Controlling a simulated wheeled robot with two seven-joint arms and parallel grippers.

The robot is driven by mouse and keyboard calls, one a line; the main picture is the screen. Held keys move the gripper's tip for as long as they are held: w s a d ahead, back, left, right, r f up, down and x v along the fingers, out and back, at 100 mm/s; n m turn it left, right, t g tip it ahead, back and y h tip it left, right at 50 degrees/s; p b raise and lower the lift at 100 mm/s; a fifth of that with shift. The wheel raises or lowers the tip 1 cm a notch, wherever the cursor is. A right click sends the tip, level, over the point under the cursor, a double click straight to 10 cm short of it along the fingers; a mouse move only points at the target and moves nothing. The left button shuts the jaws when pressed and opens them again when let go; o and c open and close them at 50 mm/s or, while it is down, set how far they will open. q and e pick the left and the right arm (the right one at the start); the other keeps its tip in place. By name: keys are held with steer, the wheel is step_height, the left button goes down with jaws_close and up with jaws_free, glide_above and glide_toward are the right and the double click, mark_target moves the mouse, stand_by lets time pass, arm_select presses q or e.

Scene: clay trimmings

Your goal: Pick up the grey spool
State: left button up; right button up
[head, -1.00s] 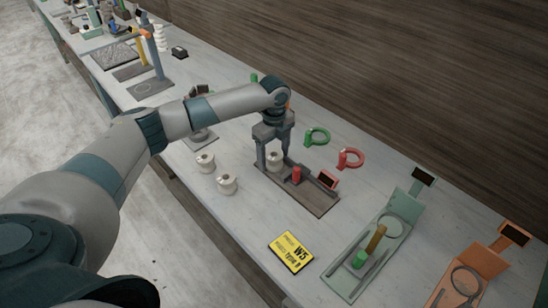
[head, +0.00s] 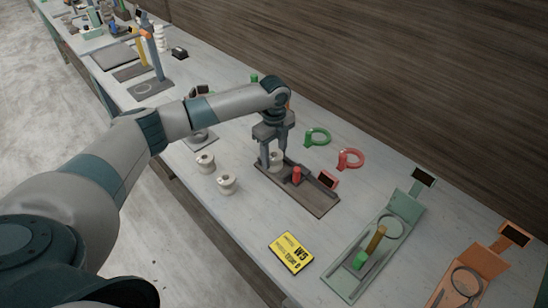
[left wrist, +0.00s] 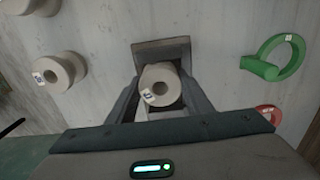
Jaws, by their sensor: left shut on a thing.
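A pale grey-white spool (head: 277,160) stands at the left end of the dark fixture (head: 318,204), between the fingers of my left gripper (head: 275,158). In the left wrist view the same spool (left wrist: 160,86), with a small label on its end, sits between the two fingers (left wrist: 160,98). The left gripper is shut on it. Whether the spool touches the fixture cannot be told. Two similar pale spools stand on the table to the left, one farther back (head: 205,163) and one nearer (head: 227,184). My right gripper is out of view.
A red cylinder (head: 297,175) stands on the fixture beside the held spool. A green ring (head: 318,137) and a red ring (head: 351,159) lie behind it. A yellow sign (head: 291,253) lies in front. A green stand (head: 372,250) and an orange stand (head: 470,278) are at right.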

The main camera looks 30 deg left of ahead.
arm_select(q)
steer(key=shift+r+b, duration=0.3)
steer(key=shift+r, duration=0.2)
step_height(320, 180, up, 2)
steer(key=shift+w+r+b, duration=0.1)
steer(key=shift+r+b, duration=0.05)
steer(key=shift+b, duration=0.45)
steer(key=s+d+r+b, duration=0.3)
steer(key=s+d+r, duration=0.2)
steer(key=d, duration=0.5)
step_height(320, 180, up, 3)
steer(key=shift+s+d+f, duration=0.15)
steer(key=shift+s, duration=0.25)
steer(key=shift+p, duration=0.6)
